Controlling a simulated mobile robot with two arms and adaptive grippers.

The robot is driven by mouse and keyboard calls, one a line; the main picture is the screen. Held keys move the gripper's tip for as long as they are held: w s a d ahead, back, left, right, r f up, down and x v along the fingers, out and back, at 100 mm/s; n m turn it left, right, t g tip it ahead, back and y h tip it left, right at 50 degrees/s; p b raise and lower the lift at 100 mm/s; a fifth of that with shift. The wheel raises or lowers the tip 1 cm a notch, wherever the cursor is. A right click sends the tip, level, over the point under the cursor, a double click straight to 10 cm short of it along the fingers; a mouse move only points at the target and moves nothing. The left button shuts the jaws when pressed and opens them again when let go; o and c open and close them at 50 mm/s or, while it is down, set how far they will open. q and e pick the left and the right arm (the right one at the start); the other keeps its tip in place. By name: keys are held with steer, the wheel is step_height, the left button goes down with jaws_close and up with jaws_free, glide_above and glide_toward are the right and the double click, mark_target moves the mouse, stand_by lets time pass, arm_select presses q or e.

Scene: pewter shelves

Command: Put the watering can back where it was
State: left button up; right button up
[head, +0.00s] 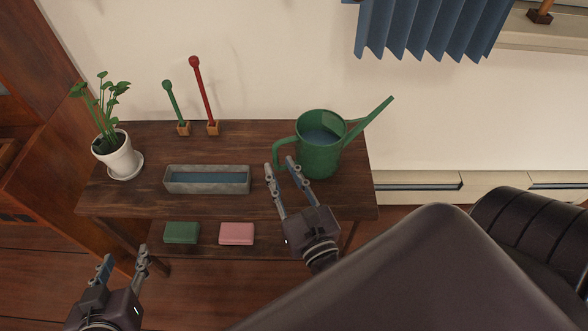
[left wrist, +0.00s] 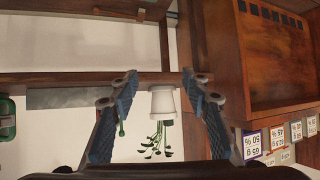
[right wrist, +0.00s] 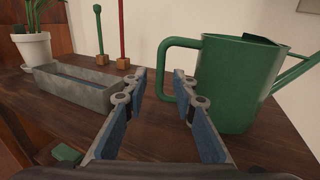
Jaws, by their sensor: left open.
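The green watering can (head: 320,158) stands upright on the right part of the dark wooden table (head: 135,190). Its spout points up to the right and its handle faces left; water shows inside. The can also fills the right of the right wrist view (right wrist: 235,85). My right gripper (head: 279,166) is open, its fingertips close to the handle. I cannot tell whether the handle is between them. My left gripper (head: 125,256) is open and empty, in front of the table's left end.
A grey trough (head: 207,188) with bluish contents sits mid-table. A green stick (head: 172,100) and a red stick (head: 205,95) stand in wooden blocks behind it. A potted plant (head: 120,160) is at the left. Green (head: 182,233) and pink (head: 237,234) boxes lie below the tabletop.

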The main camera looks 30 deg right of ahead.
steer(key=s, duration=0.4)
steer(key=s+a, duration=0.1)
steer(key=s, duration=0.1)
steer(key=shift+s, duration=0.1)
arm_select(q)
steer(key=shift+w+d+r+t, duration=0.25)
steer(key=shift+w+r, duration=0.1)
steer(key=shift+r, duration=0.15)
steer(key=shift+w+d+r+t, duration=0.1)
steer(key=shift+w+r+t, duration=0.15)
steer(key=shift+w+r, duration=0.15)
arm_select(e)
steer(key=shift+s+a, duration=0.1)
steer(key=shift+s, duration=0.6)
arm_select(q)
steer(key=shift+s, duration=0.1)
